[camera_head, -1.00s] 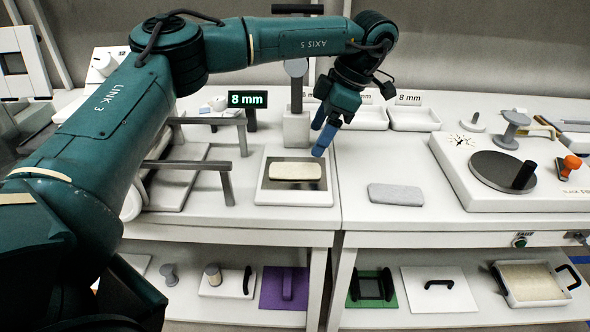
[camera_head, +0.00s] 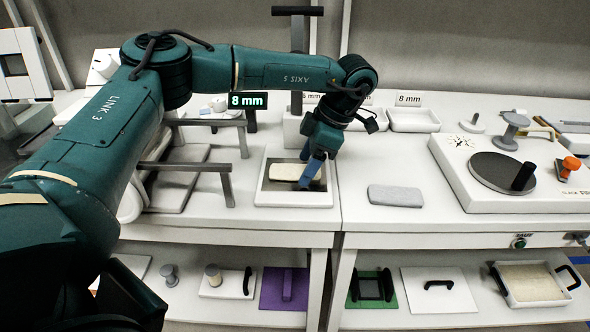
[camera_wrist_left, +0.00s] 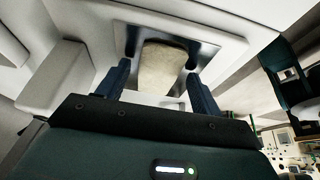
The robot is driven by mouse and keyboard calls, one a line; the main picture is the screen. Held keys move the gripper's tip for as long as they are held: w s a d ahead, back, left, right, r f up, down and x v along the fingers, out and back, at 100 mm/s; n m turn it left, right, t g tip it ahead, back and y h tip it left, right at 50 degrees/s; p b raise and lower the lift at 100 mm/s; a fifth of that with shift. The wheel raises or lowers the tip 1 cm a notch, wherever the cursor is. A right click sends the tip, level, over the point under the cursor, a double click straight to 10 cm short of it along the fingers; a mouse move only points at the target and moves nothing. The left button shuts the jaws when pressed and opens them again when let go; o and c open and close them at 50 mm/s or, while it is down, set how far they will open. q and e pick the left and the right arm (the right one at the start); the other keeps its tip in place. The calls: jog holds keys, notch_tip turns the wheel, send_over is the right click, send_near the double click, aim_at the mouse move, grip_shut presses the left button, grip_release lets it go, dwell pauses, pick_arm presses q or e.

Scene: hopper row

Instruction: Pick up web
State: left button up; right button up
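The web, which I take to be the cream, rounded slab (camera_head: 288,172), lies flat in a shallow tray with a dark bed and pale rim (camera_head: 292,201). My left gripper (camera_head: 311,172) points down over the slab's right end in the head view, its blue fingers partly hiding that end. In the left wrist view the two blue fingers (camera_wrist_left: 160,88) stand apart, with the slab (camera_wrist_left: 160,66) ahead and between them, a visible gap on each side. The left gripper is open and appears to hold nothing. My right gripper is not in view.
A grey slab (camera_head: 395,195) lies on the bench to the right. A post with a T-handle (camera_head: 297,45) stands behind the tray. Grey rail frames (camera_head: 228,180) stand close on the left. A turntable unit (camera_head: 450,180) is at the right. Bare bench lies in front of it.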

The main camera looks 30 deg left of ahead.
pick_arm(q)
jog(key=c, duration=0.9)
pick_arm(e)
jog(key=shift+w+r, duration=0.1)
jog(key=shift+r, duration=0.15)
pick_arm(q)
jog(key=shift+r, duration=0.1)
